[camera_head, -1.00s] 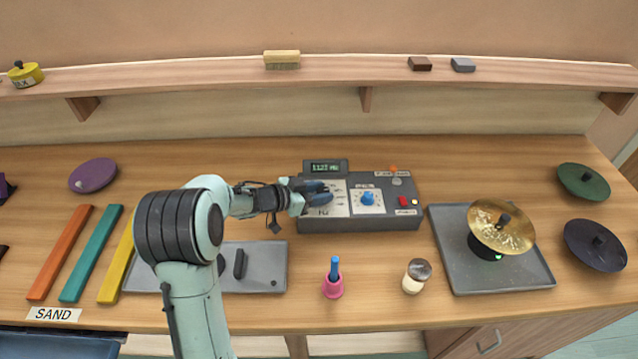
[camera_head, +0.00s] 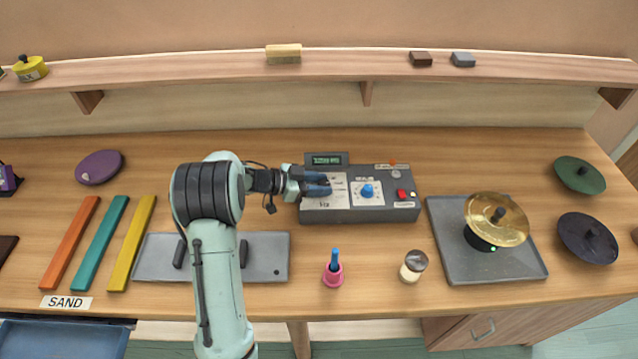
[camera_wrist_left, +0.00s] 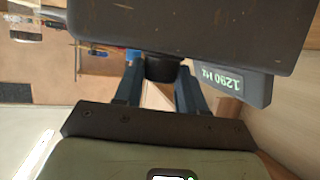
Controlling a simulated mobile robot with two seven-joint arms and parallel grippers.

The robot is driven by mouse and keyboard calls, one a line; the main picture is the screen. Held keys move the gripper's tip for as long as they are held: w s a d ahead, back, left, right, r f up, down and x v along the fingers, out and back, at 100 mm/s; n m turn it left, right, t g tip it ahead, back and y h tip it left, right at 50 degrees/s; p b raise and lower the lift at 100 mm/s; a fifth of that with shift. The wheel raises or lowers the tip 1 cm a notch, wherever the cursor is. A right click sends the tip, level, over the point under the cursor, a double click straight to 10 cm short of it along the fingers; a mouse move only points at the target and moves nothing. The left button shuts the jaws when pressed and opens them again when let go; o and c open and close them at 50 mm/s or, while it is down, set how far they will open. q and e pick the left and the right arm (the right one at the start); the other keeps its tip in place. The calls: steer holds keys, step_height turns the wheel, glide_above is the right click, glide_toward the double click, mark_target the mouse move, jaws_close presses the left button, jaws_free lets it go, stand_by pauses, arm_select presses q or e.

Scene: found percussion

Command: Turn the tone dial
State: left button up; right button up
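A dark grey tone box (camera_head: 385,214) stands at the middle of the bench, with a small display (camera_head: 326,159) on its back edge. In the left wrist view the display (camera_wrist_left: 232,87) shows upside down and reads 1290 Hz. A black round knob (camera_wrist_left: 162,68), which I take for the tone dial, sticks out from the box (camera_wrist_left: 190,25) there. My left gripper (camera_head: 318,184) is at the box's left end. Its two fingers (camera_wrist_left: 160,84) lie on either side of the black knob and appear closed on it. My fingers hide the knob in the head view. My right gripper is not in view.
The box also carries a blue knob (camera_head: 367,190) and a red button (camera_head: 401,193). A pink cup (camera_head: 333,278) and a small shaker (camera_head: 413,266) stand in front. A tray (camera_head: 452,262) with a brass cymbal (camera_head: 497,214) is to the right. Coloured bars (camera_head: 101,250) lie left.

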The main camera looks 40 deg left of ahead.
arm_select(q)
steer(key=o, duration=0.3)
steer(key=shift+o, duration=0.2)
steer(key=b+v, duration=0.1)
steer(key=v, duration=1.2)
steer(key=shift+r, duration=0.2)
steer(key=shift+s, duration=0.1)
